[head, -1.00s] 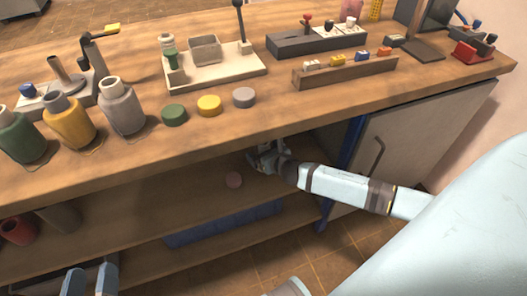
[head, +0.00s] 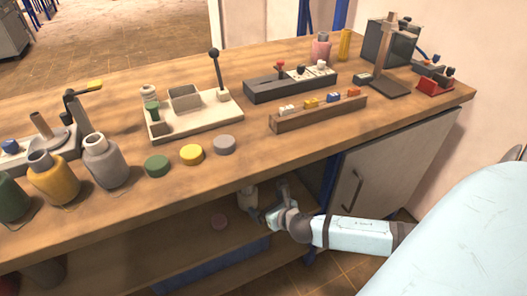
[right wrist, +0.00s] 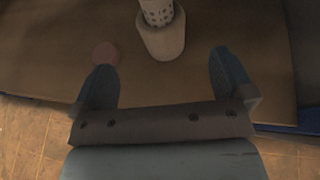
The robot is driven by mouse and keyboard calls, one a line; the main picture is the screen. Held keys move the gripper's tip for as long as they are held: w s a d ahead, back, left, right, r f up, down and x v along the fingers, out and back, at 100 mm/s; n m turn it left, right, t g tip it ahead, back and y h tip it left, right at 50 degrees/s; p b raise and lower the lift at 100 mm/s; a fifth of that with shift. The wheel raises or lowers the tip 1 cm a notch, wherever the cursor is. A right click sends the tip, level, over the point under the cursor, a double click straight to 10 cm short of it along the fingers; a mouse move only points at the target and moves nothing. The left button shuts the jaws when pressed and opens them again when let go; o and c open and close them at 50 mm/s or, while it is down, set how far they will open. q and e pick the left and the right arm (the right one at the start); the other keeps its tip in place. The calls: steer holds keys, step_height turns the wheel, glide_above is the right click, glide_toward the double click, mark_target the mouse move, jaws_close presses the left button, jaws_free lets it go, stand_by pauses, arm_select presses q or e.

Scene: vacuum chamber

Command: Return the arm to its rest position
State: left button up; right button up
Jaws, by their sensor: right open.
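My right arm reaches in from the right in the head view. Its gripper (head: 274,203) is at the shelf under the tabletop, below the front edge. In the right wrist view the gripper (right wrist: 160,68) has its fingers wide apart with nothing between them. A pale cylindrical container (right wrist: 163,38) with a dotted upper part stands just beyond the fingertips. It also shows in the head view (head: 248,194), left of the gripper and partly hidden by the tabletop edge. My left gripper is not in view.
A pinkish disc (head: 218,222) lies on the shelf (head: 175,250) left of the gripper. The wooden tabletop (head: 300,150) overhangs it, bearing bottles, coloured caps and fixtures. A grey cabinet (head: 395,165) with a handle stands right of the shelf opening.

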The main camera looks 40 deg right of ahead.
steer(key=s+a+r+m+y, duration=0.2)
steer(key=s+a+r+m, duration=0.2)
steer(key=a+m, duration=0.5)
steer(key=s+a+r+m+y, duration=0.2)
steer(key=s+a+r+m, duration=0.25)
steer(key=m, duration=0.85)
steer(key=s+a+r+m+y, duration=0.2)
steer(key=s+a+r+m, duration=0.25)
steer(key=a+m, duration=0.5)
arm_select(q)
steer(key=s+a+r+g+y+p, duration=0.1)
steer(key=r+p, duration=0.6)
steer(key=p, duration=0.9)
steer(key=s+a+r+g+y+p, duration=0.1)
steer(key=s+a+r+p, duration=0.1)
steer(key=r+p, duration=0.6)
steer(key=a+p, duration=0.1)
steer(key=p, duration=0.6)
steer(key=shift+p, duration=0.4)
arm_select(e)
steer(key=s+d+r+g+h, duration=0.1)
steer(key=d+r, duration=0.2)
steer(key=r, duration=0.4)
steer(key=s+d+r+m+g+h, duration=0.1)
steer(key=s+d+r, duration=0.1)
steer(key=r, duration=0.5)
steer(key=shift+d+g, duration=0.3)
steer(key=shift+d, duration=0.25)
